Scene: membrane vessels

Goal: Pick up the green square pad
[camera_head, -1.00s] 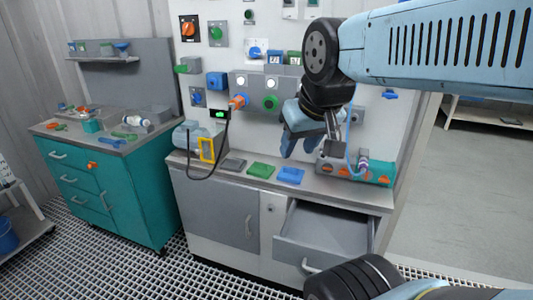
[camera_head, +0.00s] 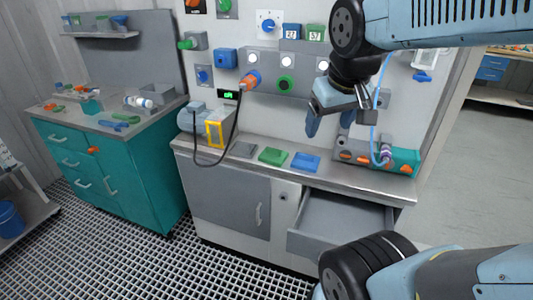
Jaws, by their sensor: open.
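The green square pad (camera_head: 272,156) lies flat on the grey worktop, between a grey pad (camera_head: 241,149) on its left and a blue pad (camera_head: 305,162) on its right. My gripper (camera_head: 327,131) hangs from the arm above the worktop, pointing down, with its blue fingers apart and nothing between them. It is to the right of the green pad and above it, close to the blue pad in the picture. The green pad is fully in view.
An open drawer (camera_head: 338,219) juts out below the worktop. A teal and grey holder (camera_head: 392,160) with orange parts stands at the right. A yellow-framed device (camera_head: 215,134) with a black cable stands at the left. A wall panel (camera_head: 286,86) with knobs rises behind.

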